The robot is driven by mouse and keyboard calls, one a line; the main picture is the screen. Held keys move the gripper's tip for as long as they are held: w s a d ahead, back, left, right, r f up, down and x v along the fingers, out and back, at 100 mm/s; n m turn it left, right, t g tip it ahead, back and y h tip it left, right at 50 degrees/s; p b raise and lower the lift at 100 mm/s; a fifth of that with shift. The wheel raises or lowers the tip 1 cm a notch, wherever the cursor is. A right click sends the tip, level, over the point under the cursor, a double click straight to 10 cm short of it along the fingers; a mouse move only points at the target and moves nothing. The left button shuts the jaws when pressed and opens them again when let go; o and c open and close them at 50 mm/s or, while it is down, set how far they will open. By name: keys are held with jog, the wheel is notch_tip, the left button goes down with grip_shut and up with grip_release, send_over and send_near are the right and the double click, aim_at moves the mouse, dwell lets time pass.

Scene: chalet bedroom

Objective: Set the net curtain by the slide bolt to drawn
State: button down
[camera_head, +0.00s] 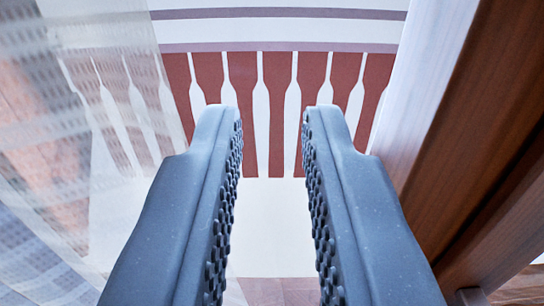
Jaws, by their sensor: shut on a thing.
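The net curtain (65,130), sheer and pale with woven bands, hangs at the left of the view. Its right edge slants down behind the left finger of my gripper (272,125). The middle and right of the window opening are uncovered. I cannot make out a slide bolt.
A brown wooden frame (475,110) stands close on the right, beside a pale strip (425,75). Beyond the opening is a red-brown balcony railing (278,100) with pale gaps. A small grey piece (472,297) shows at the lower right.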

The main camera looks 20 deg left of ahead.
jog(key=c, duration=1.3)
grip_release()
jog(key=shift+s, duration=0.15)
jog(key=v, duration=1.3)
jog(key=shift+s+d, duration=0.15)
jog(key=shift+s, duration=0.1)
